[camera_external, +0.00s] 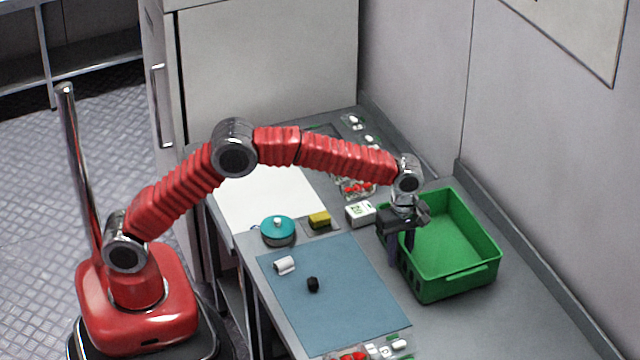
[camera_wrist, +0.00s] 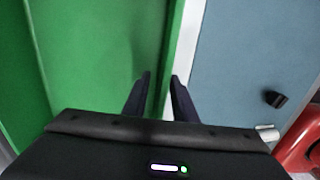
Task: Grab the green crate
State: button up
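The green crate (camera_external: 462,284) stands empty on the right part of the counter. It fills the left half of the wrist view (camera_wrist: 90,60). My gripper (camera_external: 401,257) points down at the crate's left side. In the wrist view its two fingers (camera_wrist: 160,84) are apart, one on each side of the crate's wall. A gap shows between the fingers, and I see no firm contact with the wall.
A blue mat (camera_external: 335,300) lies left of the crate, with a small black object (camera_external: 313,284) and a white cup-like item (camera_external: 284,265) on it. A teal pot (camera_external: 278,230), yellow sponge (camera_external: 320,220) and white box (camera_external: 360,214) stand behind. A wall is at right.

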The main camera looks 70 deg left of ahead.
jog(key=shift+c, duration=0.4)
grip_shut()
dwell(1.0)
